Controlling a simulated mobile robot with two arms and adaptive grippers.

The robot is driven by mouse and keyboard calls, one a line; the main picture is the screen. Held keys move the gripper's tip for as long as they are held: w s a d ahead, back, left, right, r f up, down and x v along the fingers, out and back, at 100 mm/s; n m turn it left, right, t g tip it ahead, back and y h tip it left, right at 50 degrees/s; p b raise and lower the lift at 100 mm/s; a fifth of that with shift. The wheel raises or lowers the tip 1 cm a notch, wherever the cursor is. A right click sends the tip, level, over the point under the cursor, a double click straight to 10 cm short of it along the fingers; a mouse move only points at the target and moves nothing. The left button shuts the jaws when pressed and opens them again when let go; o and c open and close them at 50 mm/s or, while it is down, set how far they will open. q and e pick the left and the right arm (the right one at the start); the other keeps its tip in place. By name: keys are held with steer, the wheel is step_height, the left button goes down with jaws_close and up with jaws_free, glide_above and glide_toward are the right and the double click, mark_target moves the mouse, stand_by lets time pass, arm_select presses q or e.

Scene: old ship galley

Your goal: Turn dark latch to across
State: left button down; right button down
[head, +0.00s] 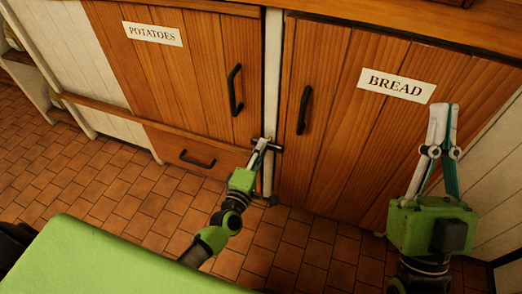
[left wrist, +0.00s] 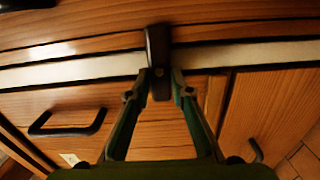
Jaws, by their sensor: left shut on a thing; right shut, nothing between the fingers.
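The dark latch (head: 278,148) is a short dark bar on the pale post between the potatoes door and the bread door. It lies across the post, and its right end reaches the bread door edge. My left gripper (head: 262,144) is shut on it. In the left wrist view the latch (left wrist: 158,52) crosses the pale strip at about a right angle, between the fingertips of my left gripper (left wrist: 160,82). My right gripper (head: 444,108) is shut and empty, raised in front of the bread door.
The potatoes door (head: 190,75) and the bread door (head: 335,95) look closed, each with a dark handle. A drawer (head: 190,150) sits below the potatoes door. A small dark fitting (head: 272,200) is low on the post. Tiled floor (head: 120,190) lies in front.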

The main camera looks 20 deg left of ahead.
stand_by(0.4)
arm_select(q)
steer(key=c, duration=1.8)
jaws_free()
steer(key=s, duration=1.2)
steer(key=shift+a, duration=0.25)
